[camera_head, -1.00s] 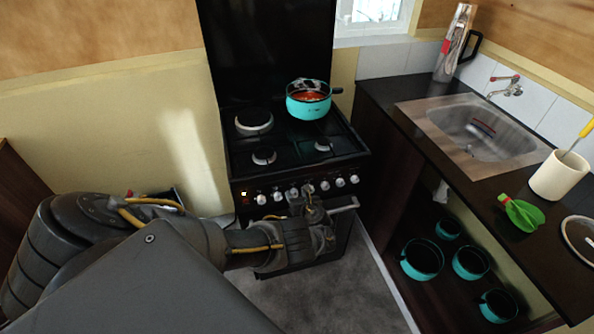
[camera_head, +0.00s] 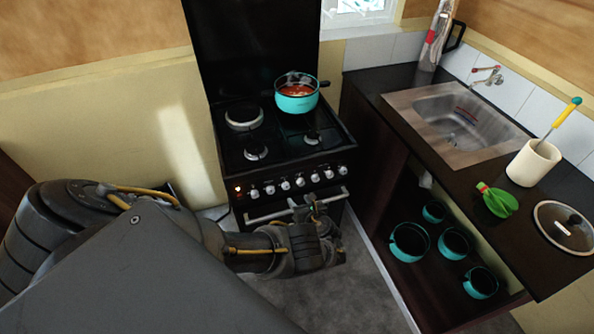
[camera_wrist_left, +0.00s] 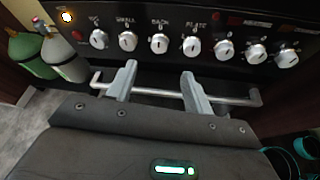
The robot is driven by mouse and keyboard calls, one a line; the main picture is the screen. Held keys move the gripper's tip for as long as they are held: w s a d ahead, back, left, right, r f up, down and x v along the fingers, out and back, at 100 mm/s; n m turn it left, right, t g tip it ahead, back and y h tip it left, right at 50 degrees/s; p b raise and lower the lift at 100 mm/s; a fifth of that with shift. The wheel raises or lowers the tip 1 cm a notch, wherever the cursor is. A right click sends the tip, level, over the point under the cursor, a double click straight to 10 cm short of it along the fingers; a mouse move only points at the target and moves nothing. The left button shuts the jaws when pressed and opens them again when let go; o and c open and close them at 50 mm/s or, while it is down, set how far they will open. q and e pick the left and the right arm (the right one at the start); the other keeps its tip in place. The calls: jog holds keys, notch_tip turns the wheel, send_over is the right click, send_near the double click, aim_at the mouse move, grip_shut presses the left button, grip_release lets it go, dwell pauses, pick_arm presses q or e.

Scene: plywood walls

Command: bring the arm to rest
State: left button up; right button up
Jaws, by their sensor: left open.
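My left arm comes in from the left in the head view, and its gripper (camera_head: 318,210) is low in front of the stove (camera_head: 285,165). In the left wrist view my left gripper (camera_wrist_left: 157,85) is open, with its two grey fingers apart and nothing seen held between them. The fingers point toward the oven's handle bar (camera_wrist_left: 230,99), below the row of knobs (camera_wrist_left: 159,43). I cannot tell whether they touch the bar. My right gripper is not in view.
A turquoise pot (camera_head: 297,97) with red food stands on the back right burner. Several turquoise pots (camera_head: 409,242) are on the shelf below.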

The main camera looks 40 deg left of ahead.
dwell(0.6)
pick_arm(q)
jog(key=w+d+f+n+t+h+b, duration=0.1)
jog(key=w+d+f+n+h, duration=0.1)
jog(key=d+f+n+h, duration=0.5)
jog(key=s+d+f+n+g+h+b, duration=0.1)
jog(key=s+d+f+n+b, duration=0.15)
jog(key=s+f+n, duration=0.45)
jog(key=s+d+f+n+g+h+b, duration=0.1)
jog(key=s+d+f+n+h, duration=0.25)
jog(key=f, duration=0.65)
jog(key=s+f+n+g+b, duration=0.1)
jog(key=s+f+n+b, duration=0.15)
jog(key=s+f, duration=0.45)
jog(key=s+f+n+b, duration=0.1)
jog(key=s+f+n, duration=0.2)
jog(key=s, duration=0.9)
jog(key=s+a+f+g+b, duration=0.1)
jog(key=s+a+f, duration=0.1)
jog(key=s, duration=0.8)
jog(key=s+a+f+g+b, duration=0.1)
jog(key=s+a+f+g, duration=0.1)
jog(key=s, duration=0.9)
jog(key=shift+s+a+f+n+h+b, duration=0.15)
jog(key=shift+f+n+h+b, duration=0.2)
jog(key=shift+f, duration=0.3)
